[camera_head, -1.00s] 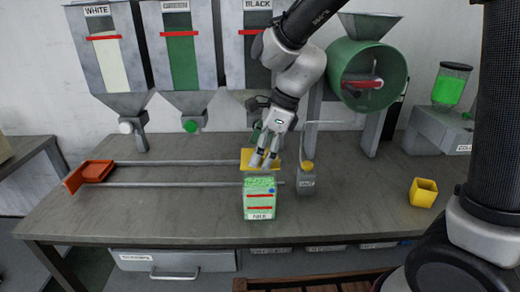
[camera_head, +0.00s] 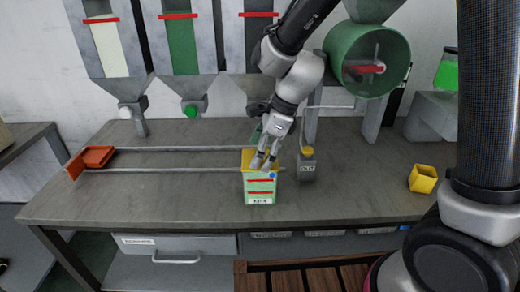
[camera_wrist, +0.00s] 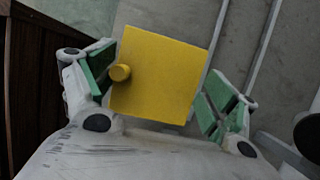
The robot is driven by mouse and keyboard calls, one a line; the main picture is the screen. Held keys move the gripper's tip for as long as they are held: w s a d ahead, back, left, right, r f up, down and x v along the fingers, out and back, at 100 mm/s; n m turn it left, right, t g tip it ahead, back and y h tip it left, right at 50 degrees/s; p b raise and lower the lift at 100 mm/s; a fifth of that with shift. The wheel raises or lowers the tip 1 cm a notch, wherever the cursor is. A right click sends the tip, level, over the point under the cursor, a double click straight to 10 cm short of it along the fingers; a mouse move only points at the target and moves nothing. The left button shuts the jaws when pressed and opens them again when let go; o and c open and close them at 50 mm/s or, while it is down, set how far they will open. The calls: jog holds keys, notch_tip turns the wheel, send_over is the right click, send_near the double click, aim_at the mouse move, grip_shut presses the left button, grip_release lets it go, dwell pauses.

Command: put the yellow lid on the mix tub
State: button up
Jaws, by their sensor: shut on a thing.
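The yellow lid (camera_head: 248,157) is a square plate with a round knob. In the wrist view the lid (camera_wrist: 165,80) lies between the green finger pads, with its knob near the left pad. My gripper (camera_head: 264,164) is shut on the lid; in the wrist view my gripper (camera_wrist: 158,92) spans its width. The mix tub (camera_head: 260,188) is a pale green box with red lines and a label, upright on the bench. The lid is at the tub's top; whether it touches the rim cannot be told. The tub is hidden beneath the lid in the wrist view.
Two rails (camera_head: 165,170) with an orange piece (camera_head: 96,156) run across the bench (camera_head: 150,205) to the left. A small grey dispenser (camera_head: 306,168) stands close right of the tub. A yellow cup (camera_head: 423,179) sits farther right. Hoppers and a green drum (camera_head: 390,62) stand behind.

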jog(key=o, duration=0.8)
jog(key=v, duration=1.2)
